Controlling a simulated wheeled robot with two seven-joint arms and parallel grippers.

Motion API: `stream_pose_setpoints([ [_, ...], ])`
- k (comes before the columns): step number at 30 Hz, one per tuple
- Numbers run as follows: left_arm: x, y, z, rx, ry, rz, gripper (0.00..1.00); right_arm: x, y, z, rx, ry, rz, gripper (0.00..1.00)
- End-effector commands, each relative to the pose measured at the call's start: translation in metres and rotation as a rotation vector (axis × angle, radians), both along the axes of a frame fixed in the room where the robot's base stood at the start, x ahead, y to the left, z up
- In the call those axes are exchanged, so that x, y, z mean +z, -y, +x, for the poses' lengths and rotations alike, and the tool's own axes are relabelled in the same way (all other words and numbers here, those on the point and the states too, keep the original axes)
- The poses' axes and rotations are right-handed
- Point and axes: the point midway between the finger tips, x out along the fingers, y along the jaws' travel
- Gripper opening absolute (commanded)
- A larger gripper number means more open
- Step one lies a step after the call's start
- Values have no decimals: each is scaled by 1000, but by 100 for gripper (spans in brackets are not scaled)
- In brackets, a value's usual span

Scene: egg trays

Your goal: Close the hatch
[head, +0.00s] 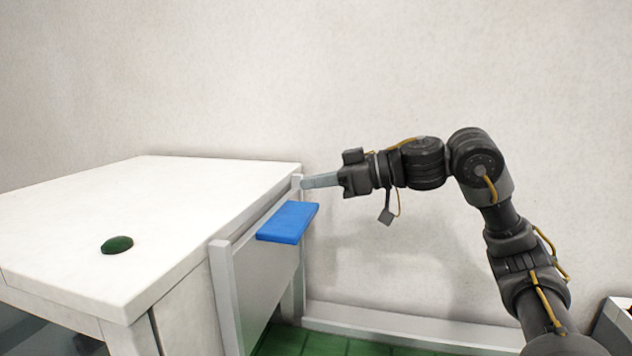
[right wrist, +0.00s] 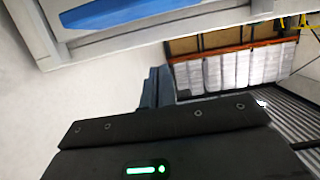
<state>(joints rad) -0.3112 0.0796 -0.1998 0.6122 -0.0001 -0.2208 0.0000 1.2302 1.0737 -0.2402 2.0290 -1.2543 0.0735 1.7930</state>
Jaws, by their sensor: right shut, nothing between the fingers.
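The hatch (head: 262,292) is a grey-white upright panel on the right side of a white cabinet (head: 150,215), with a blue handle (head: 288,222) sticking out near its top. The handle also shows at the top of the right wrist view (right wrist: 110,12). My right gripper (head: 306,182) is shut and empty. Its fingers point left at the far upper corner of the cabinet, beyond the handle; whether they touch the frame there I cannot tell. My left gripper is in neither view.
In the right wrist view, a rack with white stacks (right wrist: 235,70) stands in the background.

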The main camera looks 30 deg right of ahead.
Motion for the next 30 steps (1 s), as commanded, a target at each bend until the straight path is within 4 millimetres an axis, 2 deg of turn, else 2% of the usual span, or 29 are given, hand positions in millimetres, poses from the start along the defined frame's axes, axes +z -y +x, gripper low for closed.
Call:
stream_pose_setpoints([
  [4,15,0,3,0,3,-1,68,-5,-23,24,5,-5,3,0],
  [10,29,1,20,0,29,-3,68,-16,-49,53,3,-5,2,0],
  [12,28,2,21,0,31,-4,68,-31,-45,51,-1,-5,0,0],
  [18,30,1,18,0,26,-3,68,-51,-45,51,0,-4,-1,0],
  [30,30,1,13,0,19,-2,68,-57,-45,51,0,0,0,0],
])
